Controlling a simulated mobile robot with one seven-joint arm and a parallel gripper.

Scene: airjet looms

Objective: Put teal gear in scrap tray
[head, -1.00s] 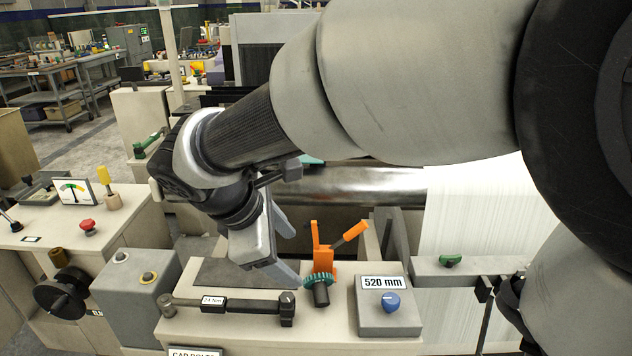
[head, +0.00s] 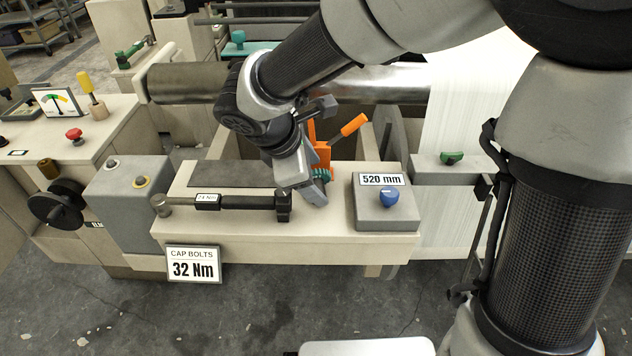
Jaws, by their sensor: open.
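The teal gear (head: 320,175) is on the beige bench top (head: 262,226), in front of an orange lever clamp (head: 322,152). Only part of the gear shows, because my gripper covers the rest. My gripper (head: 318,188) is open and points down at the gear, with its fingers right at it; I cannot tell whether they touch it. I cannot identify a scrap tray in this view.
A torque wrench (head: 222,201) lies left of my gripper. A grey box with a blue knob (head: 387,212), marked 520 mm, stands to the right. A grey box with buttons (head: 128,197) is at the left. A metal roller (head: 200,82) runs behind.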

